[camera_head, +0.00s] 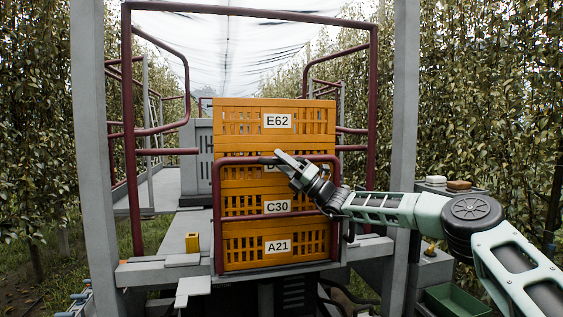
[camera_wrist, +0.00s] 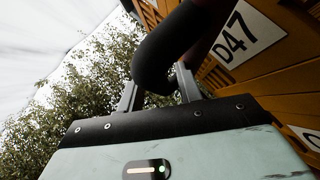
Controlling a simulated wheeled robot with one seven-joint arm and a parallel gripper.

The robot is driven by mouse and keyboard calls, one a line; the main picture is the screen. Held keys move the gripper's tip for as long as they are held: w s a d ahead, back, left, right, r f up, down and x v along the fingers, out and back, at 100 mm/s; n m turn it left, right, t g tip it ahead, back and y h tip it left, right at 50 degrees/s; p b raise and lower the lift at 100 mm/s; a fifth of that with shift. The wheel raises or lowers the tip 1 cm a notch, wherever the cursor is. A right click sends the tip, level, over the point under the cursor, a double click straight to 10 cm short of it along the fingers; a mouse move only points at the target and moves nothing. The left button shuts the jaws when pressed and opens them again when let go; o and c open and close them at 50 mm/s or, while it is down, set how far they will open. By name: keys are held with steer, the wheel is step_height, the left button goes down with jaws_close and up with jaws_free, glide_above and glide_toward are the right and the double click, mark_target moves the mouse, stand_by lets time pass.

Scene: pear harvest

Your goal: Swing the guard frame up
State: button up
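The guard frame (camera_head: 218,215) is a dark red tube frame standing upright in front of the stacked orange crates (camera_head: 232,113). Its upper bar crosses the stack at mid height, with a dark grip-like part near the middle. My gripper (camera_head: 281,158) is at this upper bar, reaching in from the right. In the wrist view, a thick dark tube of the frame (camera_wrist: 160,62) passes between the two grey fingers of my gripper (camera_wrist: 158,88). The fingers lie close against both sides of the tube. The gripper covers part of the bar and one crate label.
A tall dark red arch (camera_head: 250,13) and side rails surround the crates. Grey posts (camera_head: 95,150) stand left and right. A grey ledge (camera_head: 150,272) lies below. A green bin (camera_head: 455,300) is at lower right. Tree rows flank both sides.

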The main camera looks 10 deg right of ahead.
steer(key=shift+w+f, duration=0.1)
steer(key=shift+f, duration=0.25)
steer(key=b+v, duration=0.8)
steer(key=v, duration=0.9)
steer(key=shift+r, duration=0.15)
steer(key=shift+d, duration=0.1)
